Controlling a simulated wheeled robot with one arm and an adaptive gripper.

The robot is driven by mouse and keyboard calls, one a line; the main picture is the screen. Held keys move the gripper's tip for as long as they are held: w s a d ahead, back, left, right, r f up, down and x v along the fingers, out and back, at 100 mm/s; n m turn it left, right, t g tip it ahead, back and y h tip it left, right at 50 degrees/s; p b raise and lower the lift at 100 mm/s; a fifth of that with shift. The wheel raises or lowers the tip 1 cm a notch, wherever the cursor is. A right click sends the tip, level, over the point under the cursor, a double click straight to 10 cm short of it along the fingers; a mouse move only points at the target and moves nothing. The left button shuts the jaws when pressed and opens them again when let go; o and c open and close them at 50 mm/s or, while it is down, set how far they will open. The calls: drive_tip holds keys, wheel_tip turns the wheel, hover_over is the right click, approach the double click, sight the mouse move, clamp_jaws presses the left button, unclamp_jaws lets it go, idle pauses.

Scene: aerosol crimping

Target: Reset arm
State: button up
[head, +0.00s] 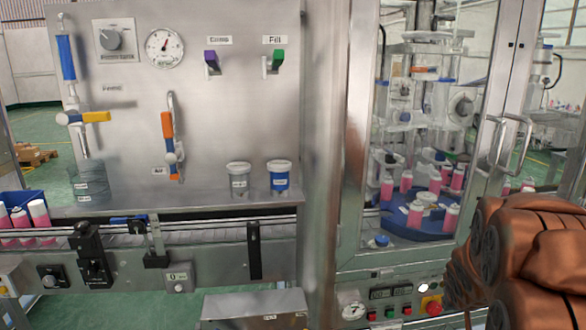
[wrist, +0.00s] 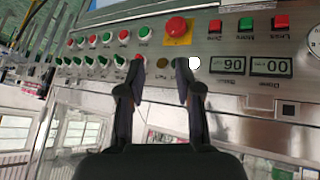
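My gripper (wrist: 159,68) shows in the wrist view with its two dark fingers apart and nothing between them. It faces a control panel (wrist: 205,80) that appears upside down, with a red mushroom button (wrist: 178,27) on a yellow plate just beyond the fingertips. I cannot tell whether the fingers touch the panel. In the head view my arm (head: 530,262) fills the lower right corner, in front of the machine. The gripper itself does not show in the head view.
A glass-doored cabinet (head: 344,225) holds pink cans on a blue turntable (head: 398,226). To its left are a steel panel (head: 240,105) with valves and a gauge (head: 165,47), two lidded tubs on a ledge, and a conveyor. Red and green buttons and two displays (wrist: 233,66) surround the red button.

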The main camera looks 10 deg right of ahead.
drive_tip(key=s+a+r+n+g+y, duration=0.2)
drive_tip(key=s+a+g, duration=0.1)
drive_tip(key=s+a, duration=1)
drive_tip(key=s+a+r+n+g+y, duration=0.1)
drive_tip(key=s+a+n+g+y, duration=0.1)
drive_tip(key=s+a, duration=1.2)
drive_tip(key=a+g+y, duration=0.1)
drive_tip(key=a+g, duration=0.1)
drive_tip(key=shift+s+a+r, duration=0.15)
drive_tip(key=shift+a+r, duration=0.2)
